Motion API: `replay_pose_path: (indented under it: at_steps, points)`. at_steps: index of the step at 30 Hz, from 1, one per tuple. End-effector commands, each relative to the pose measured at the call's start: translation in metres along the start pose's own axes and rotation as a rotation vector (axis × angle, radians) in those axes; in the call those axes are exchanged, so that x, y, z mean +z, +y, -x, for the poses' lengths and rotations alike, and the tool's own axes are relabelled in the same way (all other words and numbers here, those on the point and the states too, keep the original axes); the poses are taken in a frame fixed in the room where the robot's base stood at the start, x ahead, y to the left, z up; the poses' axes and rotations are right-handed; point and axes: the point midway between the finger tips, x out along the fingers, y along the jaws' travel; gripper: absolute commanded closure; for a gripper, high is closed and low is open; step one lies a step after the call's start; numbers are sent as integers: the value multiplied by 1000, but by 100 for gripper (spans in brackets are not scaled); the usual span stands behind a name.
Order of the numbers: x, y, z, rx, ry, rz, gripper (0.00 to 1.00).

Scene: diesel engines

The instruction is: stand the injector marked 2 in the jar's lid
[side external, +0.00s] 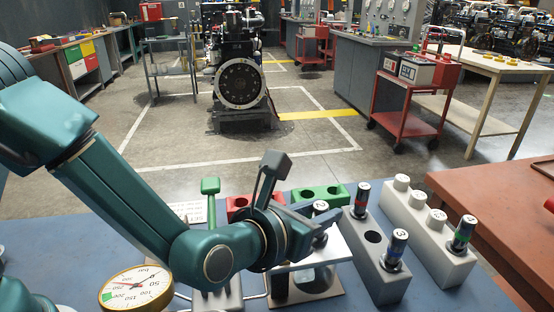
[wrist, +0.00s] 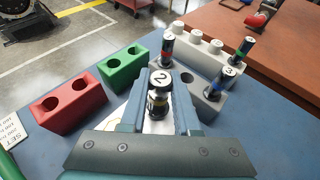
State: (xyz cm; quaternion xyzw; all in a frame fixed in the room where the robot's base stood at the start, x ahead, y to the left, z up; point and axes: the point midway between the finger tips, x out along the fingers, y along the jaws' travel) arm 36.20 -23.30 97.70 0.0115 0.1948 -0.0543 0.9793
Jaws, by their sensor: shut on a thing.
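The injector marked 2 (wrist: 158,95) is upright between the two fingers of my gripper (wrist: 161,88), which is shut on it. A pale, shiny plate (side external: 337,246), which looks like the jar's lid, lies below the gripper, over the clear jar (side external: 318,277). A white surface shows under the injector in the wrist view. The injector's lower end is hidden, so I cannot tell whether it touches the lid or is in an opening.
A grey block (side external: 357,225) holds a red-banded injector (side external: 361,197) and the injector marked 3 (side external: 395,247), with an empty hole between. A white block (side external: 425,240) holds a green-banded injector (side external: 462,233). Red (wrist: 70,103) and green (wrist: 122,74) blocks have empty holes. A gauge (side external: 136,288) lies front left.

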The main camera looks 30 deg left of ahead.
Motion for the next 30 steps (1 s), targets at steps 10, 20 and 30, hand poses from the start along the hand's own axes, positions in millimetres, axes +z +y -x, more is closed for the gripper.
replay_pose_path:
  at_steps: [10,20,30]
  points:
    - [0,0,0,0,-2,0,36]
    - [-1,0,0,0,1,-1,15]
    - [2,0,1,0,-1,0,15]
